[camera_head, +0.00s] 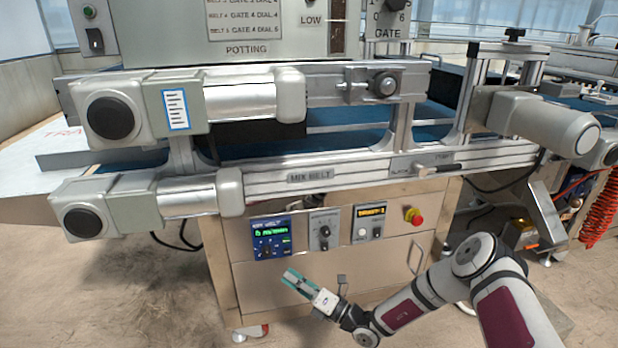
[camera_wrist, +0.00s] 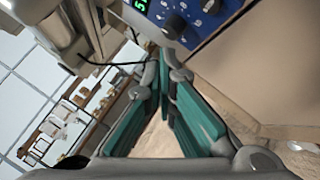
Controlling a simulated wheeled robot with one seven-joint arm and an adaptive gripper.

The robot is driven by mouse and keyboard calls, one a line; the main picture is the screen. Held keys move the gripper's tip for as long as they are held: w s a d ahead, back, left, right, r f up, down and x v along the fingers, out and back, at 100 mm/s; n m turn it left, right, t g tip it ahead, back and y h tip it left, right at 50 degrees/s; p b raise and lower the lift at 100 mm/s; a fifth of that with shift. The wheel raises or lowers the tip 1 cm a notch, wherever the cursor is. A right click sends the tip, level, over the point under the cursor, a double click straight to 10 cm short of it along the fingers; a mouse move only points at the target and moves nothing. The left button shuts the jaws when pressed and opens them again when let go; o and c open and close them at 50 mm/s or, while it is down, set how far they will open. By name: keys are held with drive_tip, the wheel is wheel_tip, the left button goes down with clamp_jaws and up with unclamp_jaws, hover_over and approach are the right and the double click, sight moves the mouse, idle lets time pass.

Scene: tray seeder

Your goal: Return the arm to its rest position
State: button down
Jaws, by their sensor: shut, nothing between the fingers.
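My gripper (camera_head: 291,278) is in front of the light wooden cabinet under the mix belt, a little below the blue-faced control box (camera_head: 271,238). It points up and to the left. My arm reaches to it from the lower right, with its elbow raised. In the wrist view the two green-padded fingers (camera_wrist: 167,82) close together at their tips with nothing between them. The control box (camera_wrist: 198,18) shows at the top of the wrist view, beyond the fingertips. The gripper appears apart from the cabinet, but the exact gap is hard to judge.
The cabinet front carries a speed dial (camera_head: 323,228), a switch panel (camera_head: 369,222) and a red stop button (camera_head: 414,215). Above, the belt frame (camera_head: 400,165) and grey motors (camera_head: 190,197) jut out. A red coiled hose (camera_head: 598,215) hangs at right. The floor at left is clear.

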drive_tip(key=s+a+r+n+g+y, duration=0.1)
drive_tip(key=s+r+n+g, duration=0.2)
drive_tip(key=r+n+g, duration=0.3)
drive_tip(key=s+r+n+g, duration=0.3)
drive_tip(key=r+n, duration=0.3)
drive_tip(key=r, duration=0.2)
drive_tip(key=s+d+r+n+g+h, duration=0.4)
drive_tip(key=s+r+n+g+h, duration=0.2)
drive_tip(key=s+r+n, duration=0.6)
drive_tip(key=s+d+r+n+t+h, duration=0.3)
drive_tip(key=s+d+n+h, duration=0.3)
drive_tip(key=s+d, duration=0.7)
drive_tip(key=s+d+r+n+t+h, duration=0.2)
drive_tip(key=s+d+r+n+h, duration=0.2)
drive_tip(key=s+d+h, duration=0.8)
wheel_tip(320, 180, up, 33)
drive_tip(key=s+n+t+y+p, duration=0.1)
drive_tip(key=t+y+p, duration=0.3)
drive_tip(key=p, duration=2.7)
drive_tip(key=shift+s+a+t+y, duration=0.3)
drive_tip(key=shift+s+a+y, duration=0.1)
drive_tip(key=shift+s, duration=0.45)
